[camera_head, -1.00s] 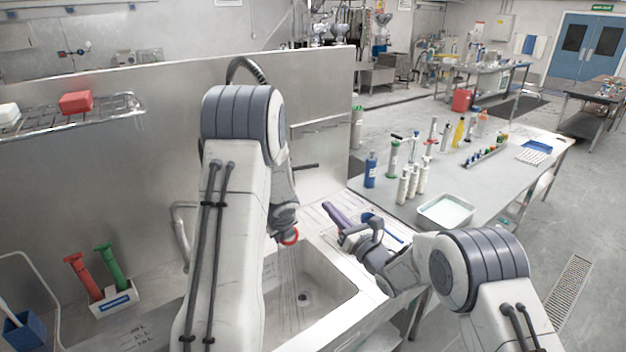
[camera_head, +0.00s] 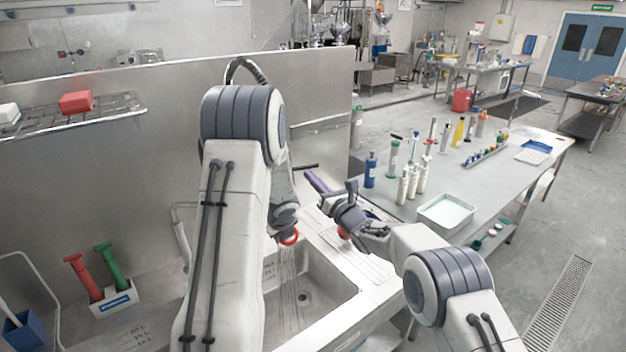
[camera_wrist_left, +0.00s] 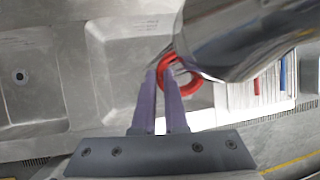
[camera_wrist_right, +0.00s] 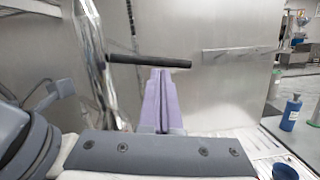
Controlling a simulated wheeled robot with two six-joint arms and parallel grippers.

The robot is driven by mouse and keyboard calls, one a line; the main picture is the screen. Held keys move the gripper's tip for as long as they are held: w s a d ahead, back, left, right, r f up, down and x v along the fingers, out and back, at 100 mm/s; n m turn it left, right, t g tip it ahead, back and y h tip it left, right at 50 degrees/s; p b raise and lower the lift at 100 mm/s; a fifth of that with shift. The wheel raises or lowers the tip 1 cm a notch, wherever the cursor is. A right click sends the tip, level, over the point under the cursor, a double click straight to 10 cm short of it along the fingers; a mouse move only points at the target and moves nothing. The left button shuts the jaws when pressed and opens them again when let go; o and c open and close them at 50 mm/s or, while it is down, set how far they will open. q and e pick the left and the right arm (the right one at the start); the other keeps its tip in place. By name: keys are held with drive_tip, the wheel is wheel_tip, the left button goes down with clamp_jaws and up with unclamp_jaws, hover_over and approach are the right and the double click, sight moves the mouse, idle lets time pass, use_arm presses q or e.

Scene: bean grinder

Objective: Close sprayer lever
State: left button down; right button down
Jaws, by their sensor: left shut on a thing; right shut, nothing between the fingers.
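The sprayer lever, a black bar (camera_wrist_right: 150,62), sticks out sideways from a chrome pipe (camera_wrist_right: 95,60) in the right wrist view. It also shows against the steel splashback in the head view (camera_head: 305,167). My right gripper (camera_wrist_right: 160,72) is shut and empty, its purple fingertips just below the bar; contact cannot be told. In the head view its fingers (camera_head: 316,182) point up and left near the bar. My left gripper (camera_wrist_left: 162,72) is shut on the sprayer's red ring (camera_wrist_left: 182,92). In the head view its fingers are hidden. Thin streams of water (camera_head: 290,285) fall beneath the ring.
A steel sink basin (camera_head: 325,270) lies below the sprayer. A steel splashback (camera_head: 180,140) rises behind. A side table (camera_head: 490,195) with bottles and a white tray (camera_head: 446,212) stands at right. Red and green tools in a holder (camera_head: 115,302) are at left.

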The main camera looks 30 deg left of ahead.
drive_tip(key=n, duration=0.1)
drive_tip(key=r+n+g, duration=0.1)
drive_tip(key=n, duration=0.2)
drive_tip(key=shift+w+d+r, duration=0.1)
drive_tip(key=shift+w+r, duration=0.1)
drive_tip(key=shift+w, duration=0.05)
